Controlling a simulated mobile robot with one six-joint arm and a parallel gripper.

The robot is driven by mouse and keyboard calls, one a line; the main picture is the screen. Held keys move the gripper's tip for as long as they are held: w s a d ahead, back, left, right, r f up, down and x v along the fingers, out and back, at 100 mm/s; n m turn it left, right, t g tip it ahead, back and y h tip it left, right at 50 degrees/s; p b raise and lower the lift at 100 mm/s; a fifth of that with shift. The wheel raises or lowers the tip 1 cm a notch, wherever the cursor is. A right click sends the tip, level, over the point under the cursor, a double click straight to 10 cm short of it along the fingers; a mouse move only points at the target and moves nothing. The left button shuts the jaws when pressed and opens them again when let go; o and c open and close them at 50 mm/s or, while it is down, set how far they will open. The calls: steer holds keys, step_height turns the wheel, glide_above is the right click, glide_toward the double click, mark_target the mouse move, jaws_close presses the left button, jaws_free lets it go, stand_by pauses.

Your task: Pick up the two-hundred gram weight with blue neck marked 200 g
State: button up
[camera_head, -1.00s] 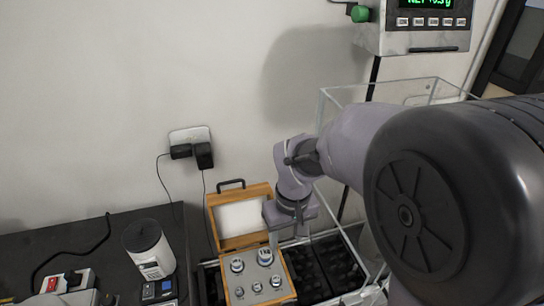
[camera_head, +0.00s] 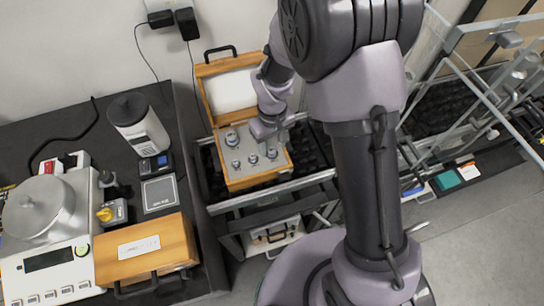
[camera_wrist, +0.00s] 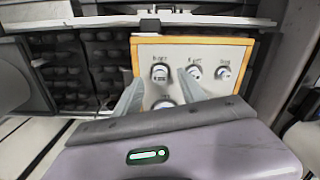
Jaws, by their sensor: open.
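The open wooden weight case (camera_head: 258,180) stands on a rack beside the dark bench, with several metal weights upright on its grey panel. A larger weight (camera_head: 232,138) is at the back left, and three smaller ones (camera_head: 252,159) stand along the front. My gripper (camera_head: 272,138) is low over the back right of the panel. In the wrist view, my open gripper (camera_wrist: 160,85) has its fingers either side of a weight (camera_wrist: 163,104), partly hidden by my gripper body.
On the bench at left are a balance (camera_head: 60,262), a closed wooden box (camera_head: 150,250) and a white canister (camera_head: 140,128). The raised case lid (camera_head: 230,92) is behind my gripper. Dark foam trays (camera_wrist: 85,75) lie beside the case. Clear-walled framing (camera_head: 480,90) stands at right.

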step_height(320, 180, down, 2)
steer(key=shift+f, duration=0.1)
steer(key=shift+c, duration=1.3)
jaws_close()
steer(key=shift+r, duration=0.25)
